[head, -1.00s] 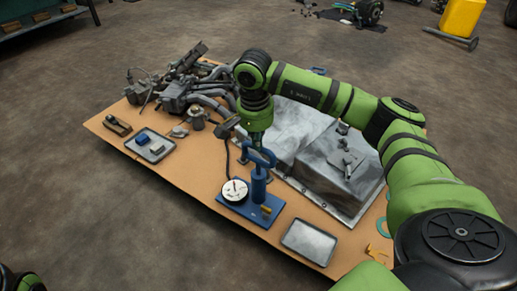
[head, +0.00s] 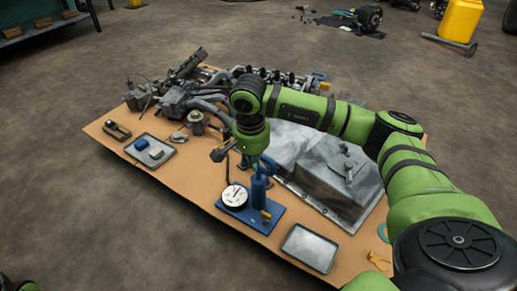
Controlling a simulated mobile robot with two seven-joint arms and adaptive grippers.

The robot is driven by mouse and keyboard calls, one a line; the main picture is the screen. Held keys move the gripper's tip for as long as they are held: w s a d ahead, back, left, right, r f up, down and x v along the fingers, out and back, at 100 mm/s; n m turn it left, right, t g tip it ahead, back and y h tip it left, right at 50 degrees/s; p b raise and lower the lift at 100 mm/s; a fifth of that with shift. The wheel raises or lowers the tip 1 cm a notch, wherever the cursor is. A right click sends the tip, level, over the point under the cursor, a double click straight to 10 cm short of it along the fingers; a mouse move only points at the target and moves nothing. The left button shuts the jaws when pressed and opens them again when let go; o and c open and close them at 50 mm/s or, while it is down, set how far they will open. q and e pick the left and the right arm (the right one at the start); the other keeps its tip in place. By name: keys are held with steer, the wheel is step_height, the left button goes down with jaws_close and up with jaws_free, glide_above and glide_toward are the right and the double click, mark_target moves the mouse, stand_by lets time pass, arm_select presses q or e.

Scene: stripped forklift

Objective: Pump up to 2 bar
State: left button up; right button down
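A blue hand pump (head: 259,190) stands upright on a blue base plate (head: 262,217) near the front edge of the board. A round white gauge (head: 235,196) with a dark needle sits beside the cylinder; its reading is too small to make out. My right gripper (head: 252,160) points down at the blue pump handle (head: 268,166), low over the cylinder, and hides part of it. Its fingertips are not clear, so I cannot tell whether they are shut around the handle. My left gripper is out of view.
A grey metal tray (head: 310,248) lies right of the pump. Another tray with small blocks (head: 155,150) is at left. Grey engine parts (head: 185,95) and a large metal housing (head: 340,180) fill the back. Bare board (head: 190,185) shows left of the gauge.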

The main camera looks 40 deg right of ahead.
steer(key=shift+s+a, duration=0.2)
steer(key=shift+a, duration=0.05)
step_height(320, 180, up, 12)
steer(key=a, duration=0.1)
steer(key=shift+s, duration=0.35)
stand_by(1.8)
